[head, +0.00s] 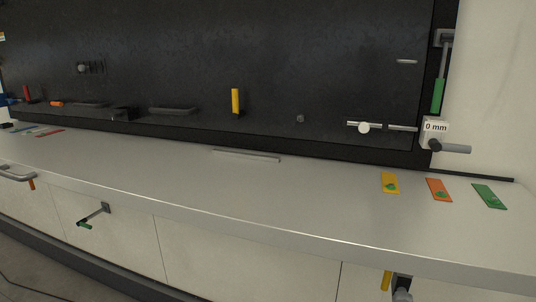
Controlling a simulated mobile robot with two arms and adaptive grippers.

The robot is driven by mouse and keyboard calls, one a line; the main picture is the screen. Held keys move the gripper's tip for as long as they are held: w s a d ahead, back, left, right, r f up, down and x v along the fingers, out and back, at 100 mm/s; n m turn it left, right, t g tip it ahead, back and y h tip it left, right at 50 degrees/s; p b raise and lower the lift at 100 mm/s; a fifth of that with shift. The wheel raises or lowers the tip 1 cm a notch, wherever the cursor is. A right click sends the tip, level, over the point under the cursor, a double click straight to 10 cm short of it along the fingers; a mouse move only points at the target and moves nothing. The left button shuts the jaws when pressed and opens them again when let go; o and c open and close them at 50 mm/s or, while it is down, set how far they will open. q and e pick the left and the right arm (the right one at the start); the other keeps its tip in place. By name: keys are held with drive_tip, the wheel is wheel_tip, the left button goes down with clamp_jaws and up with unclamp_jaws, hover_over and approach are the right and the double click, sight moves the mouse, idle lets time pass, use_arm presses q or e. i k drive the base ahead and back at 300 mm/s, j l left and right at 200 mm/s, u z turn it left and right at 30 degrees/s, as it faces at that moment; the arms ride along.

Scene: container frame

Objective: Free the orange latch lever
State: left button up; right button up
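A small orange handle piece (57,103) lies roughly level, low on the left of the black panel (200,60). Another small orange piece (32,184) hangs down below a grey bar handle (14,174) on the cabinet front at the far left. I cannot tell from this view which of the two is the orange latch lever, or what holds either one. Neither of my grippers is in view.
A red lever (27,93) and a yellow lever (236,100) stand upright on the panel. A green lever (437,96) is at right, above a block marked "0 mm" (434,130). Yellow (390,177), orange (434,184) and green (484,191) cards lie on the counter (310,208), whose middle is mostly clear.

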sight(55, 103)
drive_tip(key=u, duration=1.25)
drive_tip(key=i+j+u, duration=0.1)
